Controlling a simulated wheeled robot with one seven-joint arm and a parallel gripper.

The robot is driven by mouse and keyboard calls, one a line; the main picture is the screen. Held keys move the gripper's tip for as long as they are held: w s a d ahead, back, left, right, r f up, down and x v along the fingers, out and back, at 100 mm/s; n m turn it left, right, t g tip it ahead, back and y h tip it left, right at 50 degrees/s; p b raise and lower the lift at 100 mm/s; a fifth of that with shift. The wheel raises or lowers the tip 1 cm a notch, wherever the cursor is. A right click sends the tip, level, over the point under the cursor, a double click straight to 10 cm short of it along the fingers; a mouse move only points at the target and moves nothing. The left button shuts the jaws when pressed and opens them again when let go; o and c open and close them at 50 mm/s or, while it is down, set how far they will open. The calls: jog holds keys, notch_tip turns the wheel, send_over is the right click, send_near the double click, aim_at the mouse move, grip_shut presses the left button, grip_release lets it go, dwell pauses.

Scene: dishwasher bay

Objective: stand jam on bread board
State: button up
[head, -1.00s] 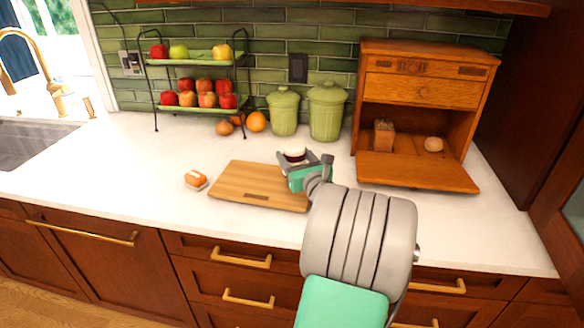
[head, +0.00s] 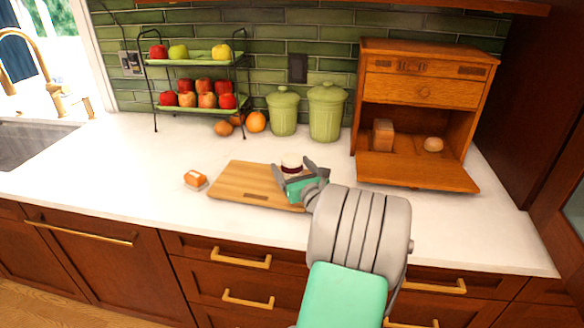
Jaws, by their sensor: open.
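The jam jar (head: 291,167), with a pale lid and a dark red band, is upright at the back right part of the wooden bread board (head: 243,181). It appears to rest on the board, but its base is partly hidden by my gripper. My gripper (head: 294,170) is open, with its fingers spread close around the near side of the jar. Whether a finger touches the jar cannot be told. My gripper and wrist hide the right end of the board.
A small orange-and-white block (head: 195,179) lies left of the board. Green canisters (head: 326,112) and a tiered fruit rack (head: 197,109) stand behind. An open wooden bread box (head: 418,175) stands at right. The counter left of the board is mostly clear.

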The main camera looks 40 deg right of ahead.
jog(key=shift+r, duration=0.25)
jog(key=b+v, duration=0.1)
jog(key=v, duration=1.1)
